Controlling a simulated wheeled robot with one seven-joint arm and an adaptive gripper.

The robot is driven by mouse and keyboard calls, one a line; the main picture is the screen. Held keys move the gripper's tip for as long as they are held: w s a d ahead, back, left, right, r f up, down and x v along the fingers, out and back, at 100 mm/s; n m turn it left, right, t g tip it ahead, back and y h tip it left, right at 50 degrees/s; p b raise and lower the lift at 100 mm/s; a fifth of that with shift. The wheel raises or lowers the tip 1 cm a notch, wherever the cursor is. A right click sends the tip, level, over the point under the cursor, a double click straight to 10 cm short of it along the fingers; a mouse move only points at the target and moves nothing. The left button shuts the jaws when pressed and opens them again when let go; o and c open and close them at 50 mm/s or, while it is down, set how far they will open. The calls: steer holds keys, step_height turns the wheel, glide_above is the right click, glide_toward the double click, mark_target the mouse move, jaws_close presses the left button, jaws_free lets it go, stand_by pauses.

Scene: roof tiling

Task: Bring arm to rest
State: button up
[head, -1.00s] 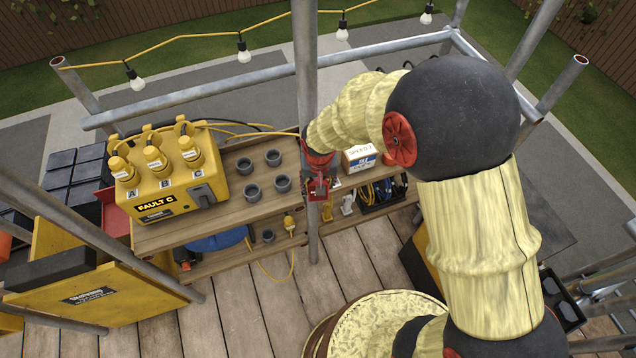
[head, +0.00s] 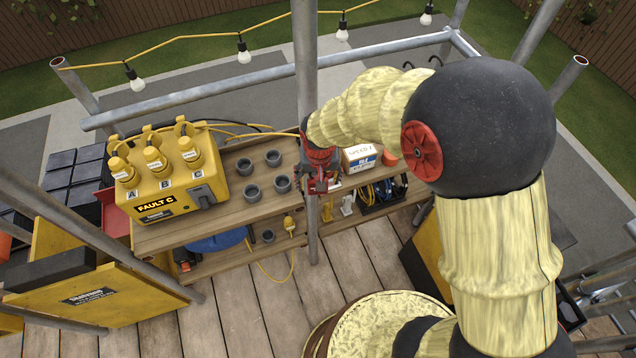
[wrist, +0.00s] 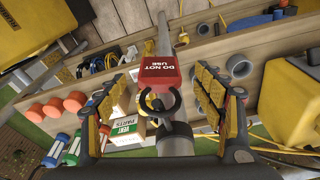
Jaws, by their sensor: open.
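My gripper (head: 318,182) is at the end of my arm, in front of the upright scaffold pole (head: 304,70) and above the shelf's right part. In the wrist view my gripper (wrist: 163,82) is open, with its two yellow-padded fingers apart. A red "DO NOT USE" tag (wrist: 157,72) with a dark ring hangs by the pole (wrist: 163,40), and shows between the fingers. The fingers do not appear to touch it. In the head view the tag is hard to tell from my red wrist parts.
A wooden shelf (head: 235,160) holds several grey cups and a yellow "FAULT C" box (head: 165,190) with plugs. A white box (head: 359,158) stands right of my gripper. Scaffold rails (head: 200,90) run behind. Bare deck boards (head: 235,310) lie in front.

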step_height(320, 180, up, 9)
steer(key=s, duration=0.1)
steer(key=shift+s+f, duration=0.2)
steer(key=shift+s, duration=0.05)
steer(key=s+d+r+t+b, duration=0.1)
steer(key=s+d+r+b, duration=0.3)
steer(key=s+d, duration=0.3)
steer(key=s+d+r+t+b, duration=0.2)
steer(key=s+d+r+b, duration=0.3)
steer(key=s, duration=0.6)
steer(key=d, duration=0.2)
steer(key=shift+s+d+r+t+b, duration=0.15)
steer(key=shift+s+d+t+b, duration=0.15)
steer(key=shift+s+d, duration=0.1)
